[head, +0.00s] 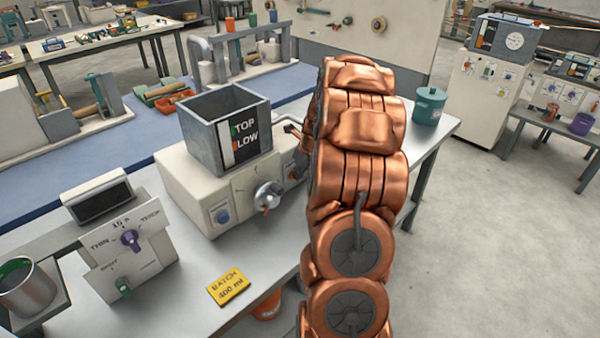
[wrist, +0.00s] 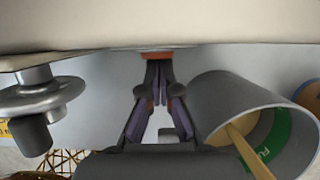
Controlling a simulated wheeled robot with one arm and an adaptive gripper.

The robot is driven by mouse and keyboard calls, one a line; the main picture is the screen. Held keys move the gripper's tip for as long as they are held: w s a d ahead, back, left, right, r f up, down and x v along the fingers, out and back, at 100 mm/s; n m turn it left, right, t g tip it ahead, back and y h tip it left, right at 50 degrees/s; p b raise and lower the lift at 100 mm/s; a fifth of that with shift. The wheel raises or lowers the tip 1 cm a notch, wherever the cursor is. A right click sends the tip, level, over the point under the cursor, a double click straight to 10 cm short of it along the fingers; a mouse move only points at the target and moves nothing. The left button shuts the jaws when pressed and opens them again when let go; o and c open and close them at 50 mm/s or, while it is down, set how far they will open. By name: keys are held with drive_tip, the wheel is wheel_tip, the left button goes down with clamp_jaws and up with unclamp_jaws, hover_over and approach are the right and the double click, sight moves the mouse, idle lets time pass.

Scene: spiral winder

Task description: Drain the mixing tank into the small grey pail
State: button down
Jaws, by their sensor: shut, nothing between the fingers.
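The mixing tank (head: 205,150) is an open square grey box on a cream machine. Its front panel shows a dark strip lettered "TOP" and "LOW"; the level inside is hidden. In the wrist view a small grey pail (wrist: 215,98) appears tilted, at right. It has tan material at its bottom and a green band inside. A tan streak (wrist: 240,148) crosses its mouth, possibly a stream. My gripper (wrist: 158,72) is shut and empty, beside the pail, its tips close to an orange-red part (wrist: 157,55) under the machine. Contact is unclear. My arm hides this area in the head view.
A crank (head: 268,196) sits on the machine front; a metal disc with a dark grip shows in the wrist view (wrist: 36,105). A yellow "BATCH 400 ml" card (head: 228,285), a knob box (head: 125,250) and a metal can (head: 28,290) are left. A teal pot (head: 429,105) stands right.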

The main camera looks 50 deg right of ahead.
drive_tip(key=shift+w+r, duration=0.15)
drive_tip(key=shift+w, duration=0.5)
drive_tip(key=shift+w+d+r, duration=0.15)
drive_tip(key=shift+d+r, duration=0.05)
drive_tip(key=shift+r, duration=0.15)
idle(1.7)
drive_tip(key=shift+r, duration=0.1)
drive_tip(key=s+p+v, duration=0.1)
drive_tip(key=p+v, duration=0.5)
drive_tip(key=v, duration=0.3)
drive_tip(key=shift+a, duration=0.15)
drive_tip(key=shift+s+a, duration=0.1)
idle(1.0)
